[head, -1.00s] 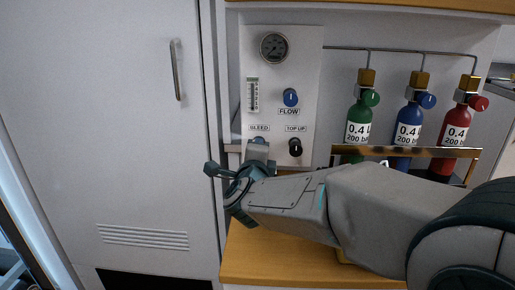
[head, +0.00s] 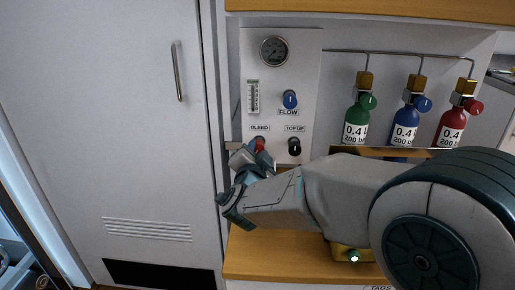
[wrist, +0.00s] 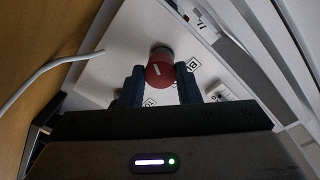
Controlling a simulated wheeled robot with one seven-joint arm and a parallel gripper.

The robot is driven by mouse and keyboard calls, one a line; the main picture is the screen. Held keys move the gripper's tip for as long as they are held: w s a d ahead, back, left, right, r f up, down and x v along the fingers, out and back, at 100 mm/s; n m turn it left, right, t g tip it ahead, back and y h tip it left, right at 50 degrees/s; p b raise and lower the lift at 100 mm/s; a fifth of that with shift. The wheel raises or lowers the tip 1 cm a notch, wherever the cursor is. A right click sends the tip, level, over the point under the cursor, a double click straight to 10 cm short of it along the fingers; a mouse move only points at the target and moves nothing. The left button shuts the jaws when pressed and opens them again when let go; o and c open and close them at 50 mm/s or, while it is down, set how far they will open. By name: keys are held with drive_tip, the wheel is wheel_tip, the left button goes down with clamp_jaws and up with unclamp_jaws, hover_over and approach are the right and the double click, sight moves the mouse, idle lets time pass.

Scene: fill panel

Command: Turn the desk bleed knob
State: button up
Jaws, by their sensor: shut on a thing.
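The bleed knob (head: 260,144) is red and sits below the BLEED label on the white panel (head: 309,55). In the wrist view the red knob (wrist: 159,74) shows a white mark and lies between the two dark fingers. My gripper (head: 256,153) reaches it from below and in front, with its fingers shut on the knob; it also shows in the wrist view (wrist: 160,85). In the head view the fingers hide part of the knob.
The blue flow knob (head: 290,99) and black top-up knob (head: 294,146) are close by. A gauge (head: 274,50) is above. Green (head: 356,122), blue (head: 405,124) and red (head: 451,127) cylinders stand at right. A wooden desk (head: 290,262) lies below, and a white cabinet door (head: 110,120) is at left.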

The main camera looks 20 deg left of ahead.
drive_tip(key=shift+n+p, duration=0.4)
drive_tip(key=shift+n, duration=1.1)
drive_tip(key=o, duration=1)
drive_tip(key=shift+c, duration=0.2)
drive_tip(key=shift+s, duration=0.1)
drive_tip(key=s, duration=0.4)
drive_tip(key=s+d, duration=0.1)
drive_tip(key=s, duration=0.4)
drive_tip(key=s+d+p, duration=0.1)
drive_tip(key=s, duration=0.3)
drive_tip(key=shift+s+d, duration=0.25)
